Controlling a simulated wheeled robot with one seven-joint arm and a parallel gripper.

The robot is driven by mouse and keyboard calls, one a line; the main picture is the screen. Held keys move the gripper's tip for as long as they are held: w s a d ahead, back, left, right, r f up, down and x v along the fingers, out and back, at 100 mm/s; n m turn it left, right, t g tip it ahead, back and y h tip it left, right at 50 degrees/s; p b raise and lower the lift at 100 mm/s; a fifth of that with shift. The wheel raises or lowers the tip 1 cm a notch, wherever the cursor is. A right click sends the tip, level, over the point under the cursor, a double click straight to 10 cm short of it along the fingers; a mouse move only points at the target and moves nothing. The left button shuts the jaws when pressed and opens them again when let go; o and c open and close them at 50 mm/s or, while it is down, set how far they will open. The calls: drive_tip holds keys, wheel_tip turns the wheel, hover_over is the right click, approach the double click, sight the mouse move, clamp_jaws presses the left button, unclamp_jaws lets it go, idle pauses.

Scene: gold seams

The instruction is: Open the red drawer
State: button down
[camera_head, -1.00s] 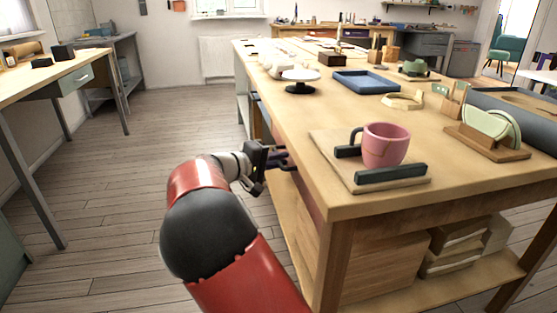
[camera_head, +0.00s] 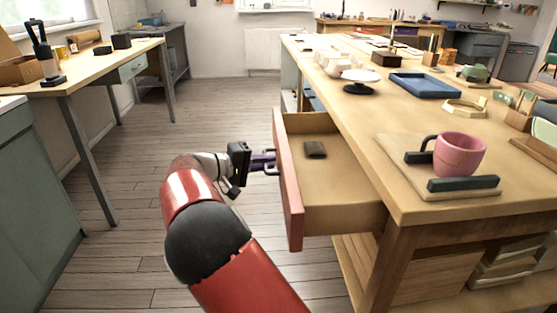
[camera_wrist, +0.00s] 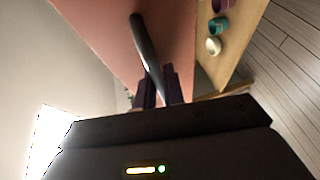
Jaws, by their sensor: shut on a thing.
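The red drawer (camera_head: 287,190) stands pulled well out of the left side of the long wooden workbench. Its red front faces left, and its pale wooden inside is visible, with a small dark block (camera_head: 315,150) lying in it. My gripper (camera_head: 268,162) is at the drawer's front, shut on the handle. In the wrist view the dark bar handle (camera_wrist: 146,45) runs between my gripper's fingers (camera_wrist: 160,88), against the red front (camera_wrist: 110,30). The exact finger contact is partly hidden.
On the bench top (camera_head: 410,125) are a pink mug (camera_head: 460,155) on a board, a blue tray (camera_head: 424,85) and a black-based turntable (camera_head: 358,88). A side table (camera_head: 90,70) stands at the left. The plank floor (camera_head: 130,200) between them is clear.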

drive_tip(key=shift+a+p, duration=0.4)
drive_tip(key=shift+a, duration=1.55)
drive_tip(key=c, duration=1.8)
unclamp_jaws()
drive_tip(key=shift+a, duration=0.1)
drive_tip(key=v, duration=0.7)
drive_tip(key=shift+s+a, duration=0.15)
drive_tip(key=shift+a, duration=0.1)
